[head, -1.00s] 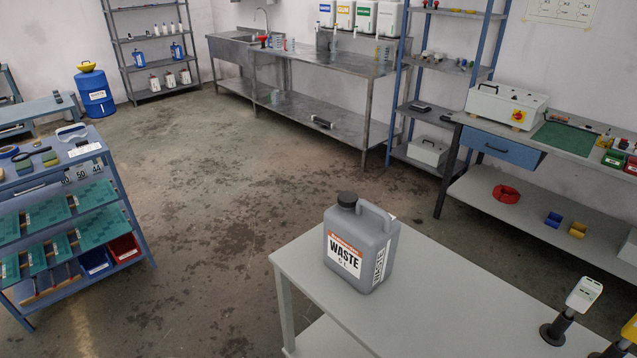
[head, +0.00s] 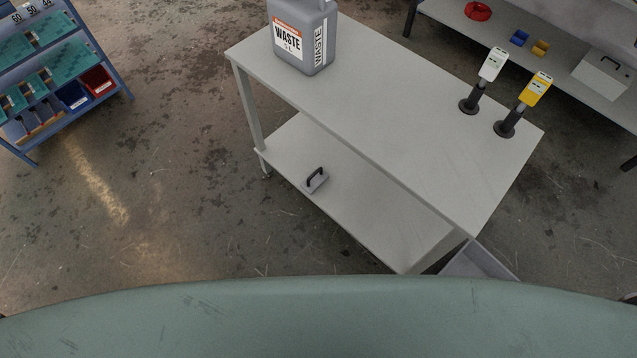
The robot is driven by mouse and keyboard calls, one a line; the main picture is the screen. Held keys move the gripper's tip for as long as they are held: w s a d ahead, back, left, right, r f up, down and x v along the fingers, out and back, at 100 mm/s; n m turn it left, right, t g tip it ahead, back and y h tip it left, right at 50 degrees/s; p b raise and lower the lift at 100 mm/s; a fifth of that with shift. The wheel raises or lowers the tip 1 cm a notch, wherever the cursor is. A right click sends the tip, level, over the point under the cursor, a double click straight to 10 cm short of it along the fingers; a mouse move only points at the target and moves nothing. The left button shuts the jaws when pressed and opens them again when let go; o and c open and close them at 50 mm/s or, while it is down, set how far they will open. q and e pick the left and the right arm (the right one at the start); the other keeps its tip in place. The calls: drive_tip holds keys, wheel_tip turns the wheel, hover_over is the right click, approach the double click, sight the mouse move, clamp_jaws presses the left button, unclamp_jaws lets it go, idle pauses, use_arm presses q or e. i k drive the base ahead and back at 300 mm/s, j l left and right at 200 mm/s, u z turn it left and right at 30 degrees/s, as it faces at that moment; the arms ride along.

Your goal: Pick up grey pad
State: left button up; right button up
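A small grey pad (head: 318,186) with a black arched handle lies on the lower shelf of the pale grey table (head: 384,104), near the shelf's left end. It is upright with its handle on top, and nothing touches it. Neither of my grippers shows in the head view.
On the tabletop stand a grey waste canister (head: 318,60), a white handheld device (head: 493,64) and a yellow one (head: 536,90) on black stands. A blue rack (head: 112,62) stands at left. A grey tray (head: 478,262) sits at the table's lower right. Floor is clear left of the table.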

sight(318, 177)
drive_tip(key=z, duration=5.15)
drive_tip(key=u, duration=5.15)
drive_tip(key=i+j+z, duration=0.1)
drive_tip(key=i+j, duration=0.25)
drive_tip(key=j, duration=0.1)
